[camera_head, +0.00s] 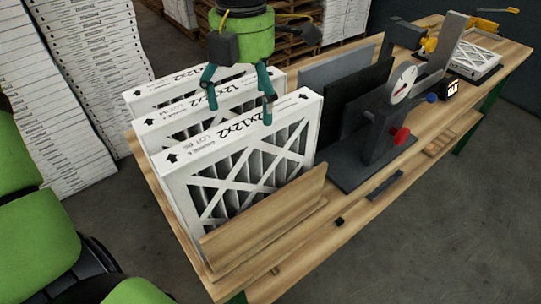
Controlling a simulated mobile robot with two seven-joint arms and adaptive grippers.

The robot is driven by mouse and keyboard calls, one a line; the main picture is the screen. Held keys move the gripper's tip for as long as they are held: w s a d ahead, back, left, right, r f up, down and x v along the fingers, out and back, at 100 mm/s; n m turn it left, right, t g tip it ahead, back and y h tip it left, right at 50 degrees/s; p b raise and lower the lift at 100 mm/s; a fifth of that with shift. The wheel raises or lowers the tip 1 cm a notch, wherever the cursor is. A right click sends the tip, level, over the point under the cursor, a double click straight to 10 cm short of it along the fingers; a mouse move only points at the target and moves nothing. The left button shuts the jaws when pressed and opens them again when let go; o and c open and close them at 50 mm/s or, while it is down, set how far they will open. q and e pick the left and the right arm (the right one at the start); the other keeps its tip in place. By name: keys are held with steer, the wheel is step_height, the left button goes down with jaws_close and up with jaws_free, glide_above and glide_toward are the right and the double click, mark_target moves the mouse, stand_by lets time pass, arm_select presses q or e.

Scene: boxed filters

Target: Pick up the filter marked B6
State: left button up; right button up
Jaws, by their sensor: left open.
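Several white-framed pleated filters stand upright in a row on the wooden bench (352,205): a front filter (250,170), a middle filter (160,127) and a back one (150,98). Their top edges carry black arrows, "12x12x2" and small lot print. My left gripper (240,112) is open, pointing down above the row. One teal finger overlaps the front filter's top edge and the other overlaps the middle filter; contact is unclear. My right gripper is not in view.
A low wooden board (265,222) stands before the front filter. Dark upright panels (358,98) and a dial gauge fixture (403,85) stand right of the row. Another filter (474,59) lies at the bench's far end. Stacked white boxes (95,45) stand behind.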

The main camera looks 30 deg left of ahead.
mark_target(239, 123)
arm_select(q)
steer(key=shift+s+f, duration=0.2)
steer(key=shift+s, duration=0.1)
steer(key=shift+s+f+p, duration=1.1)
steer(key=shift+f, duration=0.1)
steer(key=f, duration=0.2)
steer(key=shift+w+f+p, duration=0.3)
steer(key=shift+f+p, duration=0.05)
steer(key=shift+f, duration=0.05)
steer(key=shift+w+f, duration=0.1)
steer(key=shift+f, duration=0.3)
steer(key=shift+c, duration=0.4)
steer(key=shift+d, duration=0.1)
steer(key=c, duration=1.4)
steer(key=shift+c, duration=1.3)
steer(key=shift+r, duration=0.1)
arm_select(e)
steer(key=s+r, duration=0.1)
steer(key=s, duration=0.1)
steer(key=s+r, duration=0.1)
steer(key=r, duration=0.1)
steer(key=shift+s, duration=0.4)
